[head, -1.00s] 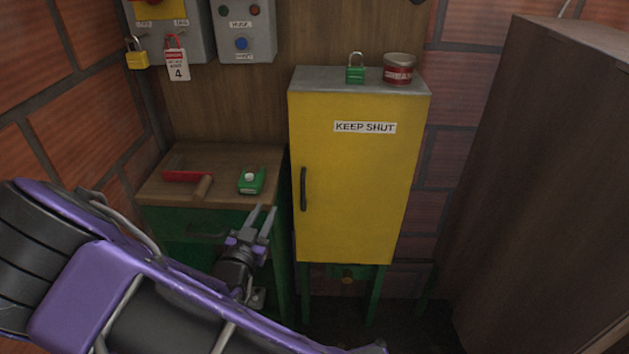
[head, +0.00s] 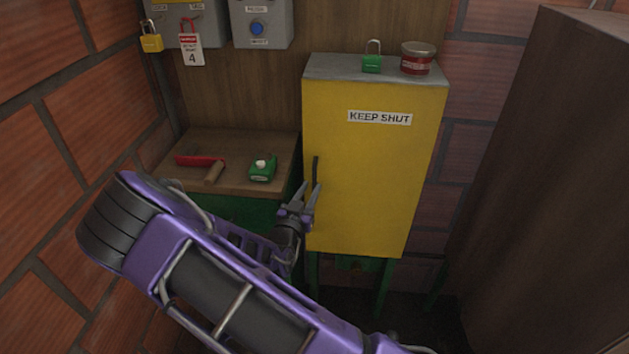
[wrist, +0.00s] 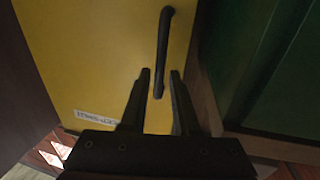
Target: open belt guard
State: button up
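The yellow belt guard (head: 375,165) is a box-like cabinet with a "KEEP SHUT" label (head: 380,118) and a closed front. Its black vertical handle (head: 315,170) is near the left edge of the front. My gripper (head: 310,194) is at the lower part of the handle in the head view, partly overlapping it. In the wrist view the open fingers (wrist: 160,80) point at the yellow front, with the handle (wrist: 162,50) showing between and beyond their tips. I cannot tell whether either finger touches it.
A green padlock (head: 372,63) and a red tin (head: 417,58) stand on top of the cabinet. A wooden-topped green bench (head: 240,188) on the left holds a red-and-wood tool (head: 205,165) and a green device (head: 263,168). A brown panel (head: 545,180) stands at right.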

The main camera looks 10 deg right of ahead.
aim_at(314, 182)
jog(key=shift+x, duration=2.15)
jog(key=shift+s, duration=0.1)
grip_shut()
